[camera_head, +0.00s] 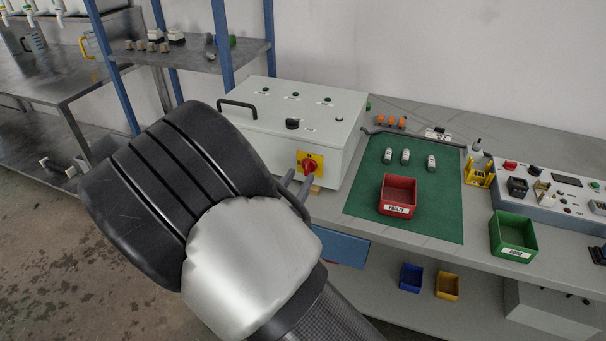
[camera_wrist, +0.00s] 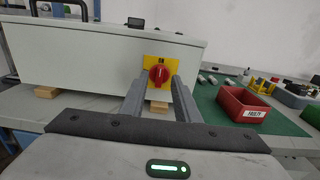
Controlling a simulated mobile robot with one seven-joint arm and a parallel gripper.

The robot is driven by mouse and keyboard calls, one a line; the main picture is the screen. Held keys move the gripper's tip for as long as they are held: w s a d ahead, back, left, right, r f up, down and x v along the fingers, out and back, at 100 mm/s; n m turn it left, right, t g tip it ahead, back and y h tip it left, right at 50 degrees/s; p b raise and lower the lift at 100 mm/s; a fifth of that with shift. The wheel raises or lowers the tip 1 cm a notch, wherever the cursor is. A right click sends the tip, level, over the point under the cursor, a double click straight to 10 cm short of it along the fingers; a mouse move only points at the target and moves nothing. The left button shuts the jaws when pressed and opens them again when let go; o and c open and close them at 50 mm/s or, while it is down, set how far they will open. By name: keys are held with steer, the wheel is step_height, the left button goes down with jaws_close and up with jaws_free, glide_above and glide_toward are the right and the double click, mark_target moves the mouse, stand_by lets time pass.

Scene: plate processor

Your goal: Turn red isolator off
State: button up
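The red isolator (camera_head: 309,165) is a round red knob on a yellow plate, on the front face of a white control box (camera_head: 262,148). In the wrist view the isolator (camera_wrist: 159,73) shows between and just beyond my fingertips. My gripper (camera_wrist: 157,88) is open, one grey finger on each side of the knob's line, with nothing held. In the head view my gripper (camera_head: 296,186) is just in front of the box, left of and below the knob, partly hidden by my wrist. I cannot tell whether the fingers touch the knob.
A green mat (camera_head: 359,212) right of the box bears a red bin (camera_head: 398,196) and several small cylindrical parts. A green bin (camera_head: 513,236) stands further right. A blue-framed shelf (camera_head: 222,45) stands behind on the left. Wooden blocks (camera_wrist: 47,92) support the box.

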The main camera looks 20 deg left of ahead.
mark_target(306, 167)
steer(key=shift+w+d, duration=0.1)
steer(key=shift+w, duration=1.65)
jaws_close()
